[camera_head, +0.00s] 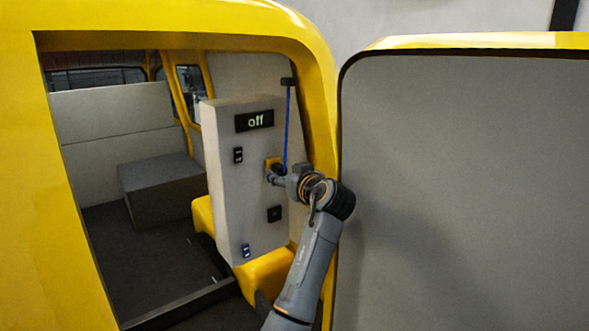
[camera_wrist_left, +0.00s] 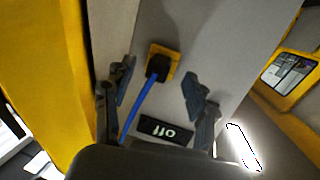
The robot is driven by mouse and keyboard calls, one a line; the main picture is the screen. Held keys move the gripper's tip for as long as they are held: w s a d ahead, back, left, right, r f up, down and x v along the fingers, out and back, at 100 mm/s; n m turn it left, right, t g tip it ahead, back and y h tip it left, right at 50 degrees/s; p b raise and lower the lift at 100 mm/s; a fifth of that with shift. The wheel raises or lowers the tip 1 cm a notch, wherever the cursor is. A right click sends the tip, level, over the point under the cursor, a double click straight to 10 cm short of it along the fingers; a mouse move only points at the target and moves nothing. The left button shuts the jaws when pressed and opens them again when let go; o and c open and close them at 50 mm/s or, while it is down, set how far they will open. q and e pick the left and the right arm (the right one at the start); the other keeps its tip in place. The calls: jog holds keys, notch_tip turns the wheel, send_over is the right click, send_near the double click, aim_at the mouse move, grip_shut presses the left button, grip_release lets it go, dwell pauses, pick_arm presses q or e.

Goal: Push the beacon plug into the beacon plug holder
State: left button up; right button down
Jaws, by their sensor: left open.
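The beacon plug is black with a blue cable. In the left wrist view the plug (camera_wrist_left: 157,67) sits at the yellow square beacon plug holder (camera_wrist_left: 176,60); I cannot tell how deep it is in. In the head view the yellow holder (camera_head: 268,162) is on the front of the grey panel, and the plug (camera_head: 279,168) is partly hidden by my gripper. My left gripper (camera_head: 270,176) is open in front of the panel. Its two fingers are spread on either side of the plug in the wrist view, apart from it. My right gripper is not in view.
The panel (camera_head: 228,185) has a display (camera_head: 254,121) reading "off", a switch (camera_head: 238,155) and a black socket-like square (camera_head: 274,214). The blue cable (camera_head: 288,125) hangs from a black mount. The yellow door frame (camera_head: 322,90) and a grey door (camera_head: 460,190) stand close on the right.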

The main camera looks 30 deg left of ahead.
pick_arm(q)
jog(key=shift+p+x, duration=0.35)
jog(key=shift+x, duration=0.9)
jog(key=shift+s, duration=0.1)
grip_shut()
jog(key=c, duration=0.8)
grip_release()
jog(key=shift+d+r, duration=0.1)
grip_shut()
jog(key=shift+s+d, duration=0.1)
jog(key=shift+d, duration=0.1)
jog(key=shift+s+d, duration=0.1)
jog(key=shift+d, duration=0.2)
jog(key=shift+b, duration=0.3)
